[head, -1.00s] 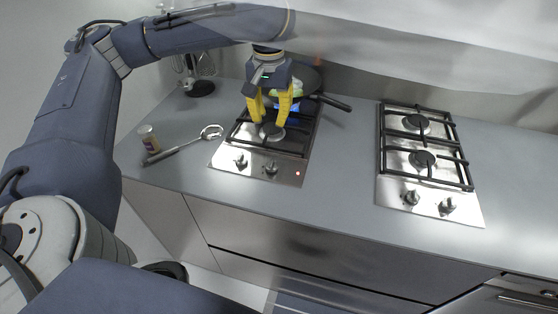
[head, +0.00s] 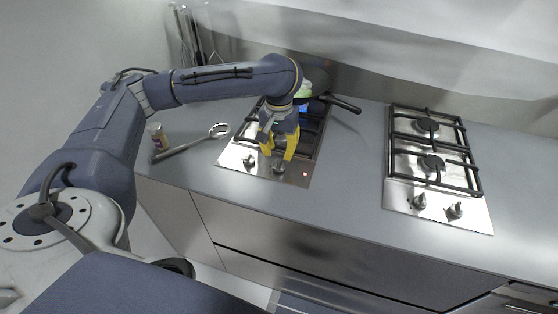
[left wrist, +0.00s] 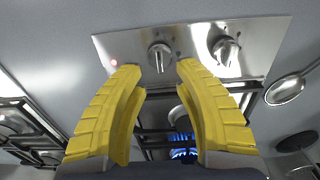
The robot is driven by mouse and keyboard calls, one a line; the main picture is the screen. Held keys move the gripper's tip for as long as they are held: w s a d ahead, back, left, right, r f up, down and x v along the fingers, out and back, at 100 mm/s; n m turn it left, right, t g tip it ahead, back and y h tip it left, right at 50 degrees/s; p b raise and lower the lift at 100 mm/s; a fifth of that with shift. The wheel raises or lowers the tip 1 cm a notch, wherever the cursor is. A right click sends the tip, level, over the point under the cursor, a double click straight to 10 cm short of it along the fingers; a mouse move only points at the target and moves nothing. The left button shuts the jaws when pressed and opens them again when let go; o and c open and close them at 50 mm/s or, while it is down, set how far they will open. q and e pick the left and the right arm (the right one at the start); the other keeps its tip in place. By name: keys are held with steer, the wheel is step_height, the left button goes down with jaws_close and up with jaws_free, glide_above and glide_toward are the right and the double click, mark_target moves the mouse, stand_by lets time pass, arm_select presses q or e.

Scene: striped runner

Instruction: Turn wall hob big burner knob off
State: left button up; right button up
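The left hob (head: 236,155) is a steel plate with black grates and two front knobs. A red light glows beside its right knob (head: 278,168); its left knob (head: 249,161) stands apart. My left gripper (head: 275,157) is open, with yellow fingers pointing down close behind the right knob. In the left wrist view that knob (left wrist: 160,56) shows between and just beyond the fingertips (left wrist: 159,69), with no visible contact. The other knob (left wrist: 226,50) is to its right there. A blue flame (left wrist: 182,138) burns on the hob. My right gripper is not in view.
A pan (head: 321,82) with a dark handle stands on the back of the left hob. A second hob (head: 435,205) is on the right, with bare counter (head: 347,150) between.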

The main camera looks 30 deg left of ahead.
mark_target(279, 162)
arm_select(q)
steer(key=shift+f, duration=2.2)
steer(key=shift+c, duration=0.4)
